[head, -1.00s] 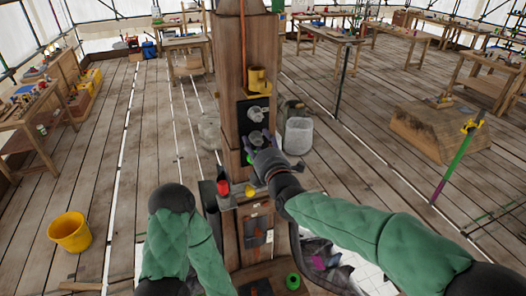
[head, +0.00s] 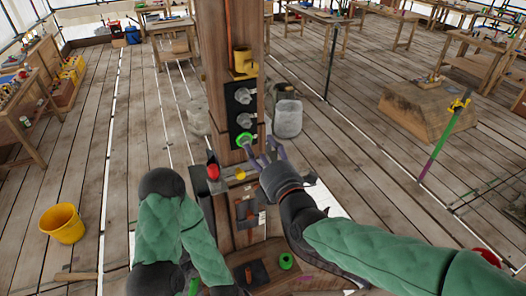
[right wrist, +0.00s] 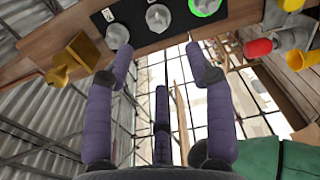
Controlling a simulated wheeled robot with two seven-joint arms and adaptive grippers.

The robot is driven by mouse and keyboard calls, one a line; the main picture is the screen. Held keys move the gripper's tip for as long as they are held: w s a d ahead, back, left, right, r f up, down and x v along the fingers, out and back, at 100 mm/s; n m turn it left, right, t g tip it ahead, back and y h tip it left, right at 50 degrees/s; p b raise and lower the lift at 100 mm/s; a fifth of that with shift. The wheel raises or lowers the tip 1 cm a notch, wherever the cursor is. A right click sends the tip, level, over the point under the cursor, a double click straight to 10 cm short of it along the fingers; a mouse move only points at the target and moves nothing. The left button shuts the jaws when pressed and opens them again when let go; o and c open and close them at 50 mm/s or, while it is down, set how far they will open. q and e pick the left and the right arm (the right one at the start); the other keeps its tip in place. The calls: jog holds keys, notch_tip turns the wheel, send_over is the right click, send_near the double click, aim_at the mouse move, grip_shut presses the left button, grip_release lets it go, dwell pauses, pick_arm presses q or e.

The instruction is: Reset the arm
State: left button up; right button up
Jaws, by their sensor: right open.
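My right gripper (head: 263,152) is open and empty, just right of the wooden post (head: 233,55) and apart from it. In the right wrist view its purple fingers (right wrist: 162,70) are spread with nothing between them. A black panel (head: 232,106) on the post carries grey knobs (head: 242,96) and, lowest, a knob with a bright green ring (head: 245,140). The green-ringed knob (right wrist: 204,6) also shows at the top of the right wrist view, beyond the fingertips. My left arm shows at lower left, but its gripper is not visible.
A yellow bracket (head: 243,60) sits above the panel. A red knob (head: 212,171) and a yellow one (head: 240,174) stick out below it. A grey bin (head: 288,117) stands behind the post.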

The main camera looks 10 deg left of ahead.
dwell(0.4)
jog(key=d+f+m+g+h+b, duration=0.2)
jog(key=d+f+m+b, duration=0.25)
jog(key=f, duration=1.15)
jog(key=d+f+m+g+h+b, duration=0.25)
jog(key=d+f+m+b, duration=0.2)
jog(key=f, duration=1.15)
jog(key=d+f+m+g+h+b, duration=0.1)
jog(key=d+f+m+g+b, duration=0.3)
jog(key=f, duration=1.2)
jog(key=s+d+f+m+g+b, duration=0.2)
jog(key=s+f+m+b, duration=0.2)
jog(key=s+f, duration=0.3)
jog(key=s+d+f+m+g+b, duration=0.2)
jog(key=s+f+m+b, duration=0.3)
jog(key=f, duration=1)
jog(key=s+d+f+m+g+b, duration=0.2)
jog(key=s+d+f+m+b, duration=0.1)
jog(key=s+f+m, duration=0.4)
notch_tip(320, 180, down, 4)
jog(key=shift+s+d+f+b, duration=0.25)
jog(key=shift+s+b, duration=0.45)
jog(key=shift+s, duration=0.35)
jog(key=shift+h, duration=0.25)
